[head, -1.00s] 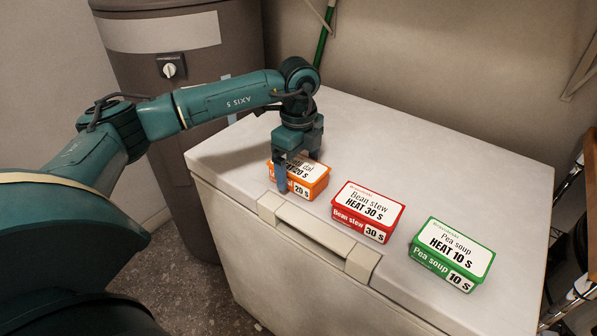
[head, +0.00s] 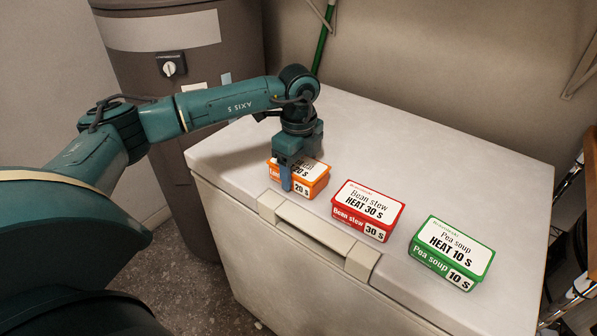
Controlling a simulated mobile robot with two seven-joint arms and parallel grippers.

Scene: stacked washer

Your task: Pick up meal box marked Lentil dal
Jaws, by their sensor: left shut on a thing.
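The orange meal box (head: 314,183) sits on the white chest lid, at the left of a row of three boxes. In the earlier frame its label reads "dal"; now the gripper covers most of that label. The far finger is hidden. The box appears to rest on the lid. My right gripper is not in view.
A red Bean stew box (head: 362,222) and a green Pea soup box (head: 441,265) stand to the right on the white chest (head: 430,165). The chest's handle (head: 315,238) is at the front edge. A brown tank (head: 185,75) stands behind left. The lid's back is clear.

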